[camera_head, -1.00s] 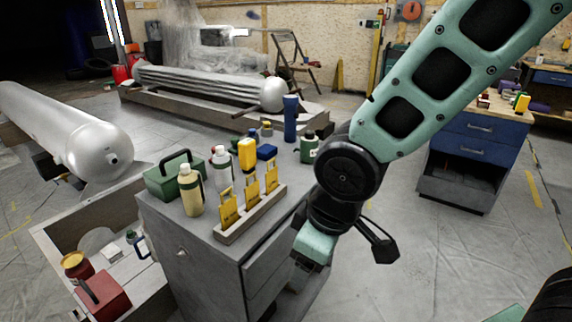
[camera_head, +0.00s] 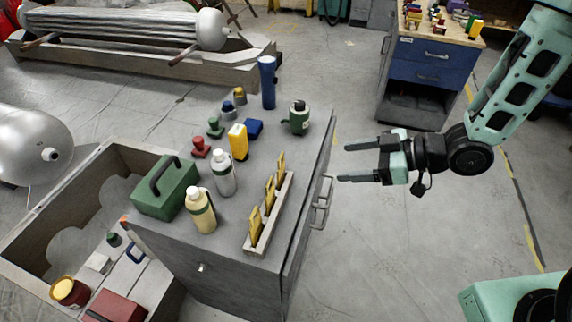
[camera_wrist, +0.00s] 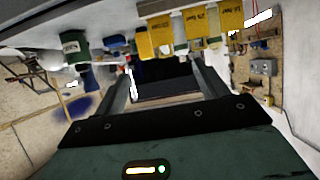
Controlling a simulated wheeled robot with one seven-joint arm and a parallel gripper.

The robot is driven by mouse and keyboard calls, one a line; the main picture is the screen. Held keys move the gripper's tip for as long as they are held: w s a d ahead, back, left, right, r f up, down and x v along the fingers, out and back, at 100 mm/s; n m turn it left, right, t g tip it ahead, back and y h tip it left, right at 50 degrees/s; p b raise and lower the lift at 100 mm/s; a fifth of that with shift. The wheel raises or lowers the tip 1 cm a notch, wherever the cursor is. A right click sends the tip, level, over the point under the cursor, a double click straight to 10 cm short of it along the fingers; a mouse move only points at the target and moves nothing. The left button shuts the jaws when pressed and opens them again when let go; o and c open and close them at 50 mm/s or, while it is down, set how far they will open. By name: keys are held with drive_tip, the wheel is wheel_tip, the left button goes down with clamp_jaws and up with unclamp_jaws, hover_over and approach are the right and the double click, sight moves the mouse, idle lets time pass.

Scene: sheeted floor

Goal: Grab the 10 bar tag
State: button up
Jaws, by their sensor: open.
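Three yellow tags stand upright in a row in a slotted holder (camera_head: 262,238) on the grey cabinet top: a near tag (camera_head: 255,226), a middle tag (camera_head: 269,195) and a far tag (camera_head: 281,167). The tags also show upside down along the top of the wrist view: one (camera_wrist: 162,35), another (camera_wrist: 196,23), and a third (camera_wrist: 230,16). Their print is too small to read, so I cannot tell which is the 10 bar tag. My gripper (camera_head: 345,163) is open and empty, right of the cabinet and apart from the tags, its fingers pointing left.
The grey cabinet (camera_head: 225,262) has handles on its right side, facing my gripper. A green toolbox (camera_head: 166,190), cream bottle (camera_head: 201,212), grey bottle (camera_head: 223,175), yellow item (camera_head: 238,142) and blue cylinder (camera_head: 267,82) crowd its top.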

approach(282, 169)
drive_tip(key=x, duration=0.3)
drive_tip(key=shift+p+x, duration=0.5)
drive_tip(key=shift+x, duration=2.35)
drive_tip(key=c, duration=1)
